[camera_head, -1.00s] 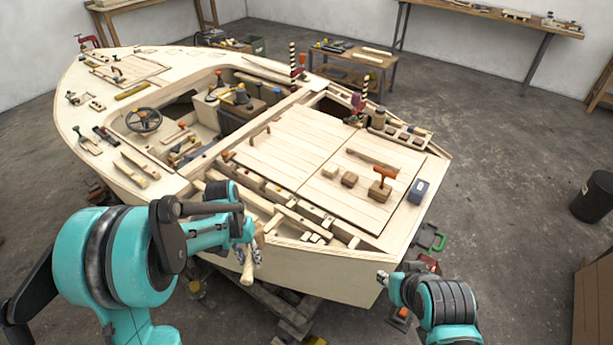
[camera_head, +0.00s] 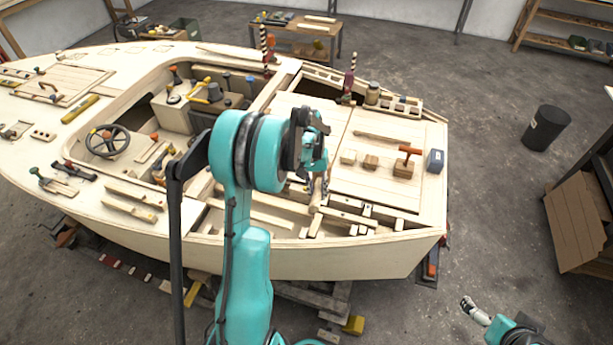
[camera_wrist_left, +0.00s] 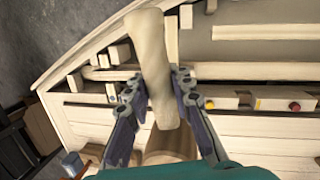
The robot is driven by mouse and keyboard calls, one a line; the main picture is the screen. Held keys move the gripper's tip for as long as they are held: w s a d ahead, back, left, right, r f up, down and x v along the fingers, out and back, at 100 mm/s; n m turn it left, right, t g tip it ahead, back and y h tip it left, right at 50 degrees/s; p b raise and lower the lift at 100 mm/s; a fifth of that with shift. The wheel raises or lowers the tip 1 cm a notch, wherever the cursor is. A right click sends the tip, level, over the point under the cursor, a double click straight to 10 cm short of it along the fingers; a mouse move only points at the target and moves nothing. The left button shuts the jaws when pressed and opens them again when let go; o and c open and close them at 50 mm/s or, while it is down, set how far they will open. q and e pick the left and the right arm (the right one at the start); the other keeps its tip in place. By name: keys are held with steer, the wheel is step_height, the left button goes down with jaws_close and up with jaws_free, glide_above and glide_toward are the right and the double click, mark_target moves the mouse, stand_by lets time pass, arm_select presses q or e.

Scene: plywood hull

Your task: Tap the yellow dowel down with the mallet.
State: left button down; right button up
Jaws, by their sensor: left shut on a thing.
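My left gripper (camera_head: 320,186) is over the edge of the boat's stern deck, shut on the pale wooden mallet (camera_head: 316,196). In the left wrist view the mallet (camera_wrist_left: 152,62) runs between both fingers (camera_wrist_left: 152,92); a browner wooden part shows below it, partly hidden by the gripper. In the head view I cannot make the dowel out near my arm. My right gripper (camera_head: 472,308) is low at the right, beyond the hull; its jaws are too small to read.
A red peg end (camera_wrist_left: 295,107) sits right of the yellow one. Wooden blocks (camera_head: 371,162), an orange-handled tool (camera_head: 409,150) and a blue box (camera_head: 435,161) stand on the deck hatch. Open frame bays lie along the hull's near edge.

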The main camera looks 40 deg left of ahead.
arm_select(q)
steer(key=a+r+n, duration=0.1)
steer(key=a, duration=0.4)
steer(key=shift+a+b+x, duration=0.2)
steer(key=shift+b+x, duration=0.25)
steer(key=shift+x, duration=0.4)
steer(key=shift+a+b+x, duration=0.2)
steer(key=shift+b+x, duration=0.3)
steer(key=shift+x, duration=0.35)
steer(key=shift+a+b+x, duration=0.15)
steer(key=shift+b+x, duration=0.3)
steer(key=shift+x, duration=0.4)
steer(key=shift+s, duration=0.1)
steer(key=a+b+x, duration=0.1)
steer(key=b+x, duration=0.4)
steer(key=p+v, duration=0.2)
steer(key=v, duration=0.1)
steer(key=d+p+v, duration=0.1)
steer(key=p, duration=0.1)
steer(key=shift+a+r, duration=0.15)
steer(key=shift+r, duration=0.3)
